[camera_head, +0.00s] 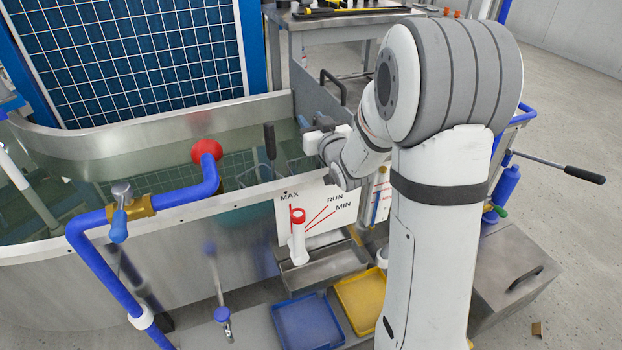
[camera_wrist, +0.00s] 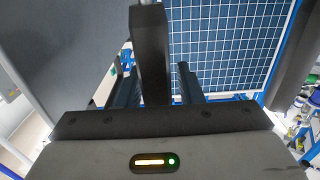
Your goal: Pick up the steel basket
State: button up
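The steel basket (camera_head: 251,178) appears as thin wire mesh in the tank, partly below the water and behind the tank's front wall. A black upright handle (camera_head: 270,140) rises above it. My gripper (camera_head: 314,122) is to the right of this handle, above the tank rim, with a visible space between them in the head view. In the wrist view, the two dark fingers of my gripper (camera_wrist: 157,82) stand apart. A black bar (camera_wrist: 150,50) shows between them; I cannot tell whether it is the basket's handle or whether the fingers touch it.
The tank's metal rim (camera_head: 240,197) and a blue pipe with a red cap (camera_head: 183,195) lie in front. A level board (camera_head: 312,212) hangs on the tank wall. Blue (camera_head: 306,322) and yellow (camera_head: 360,300) trays sit below. A blue-framed panel (camera_head: 130,55) stands behind.

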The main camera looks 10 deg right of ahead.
grip_shut()
dwell(0.5)
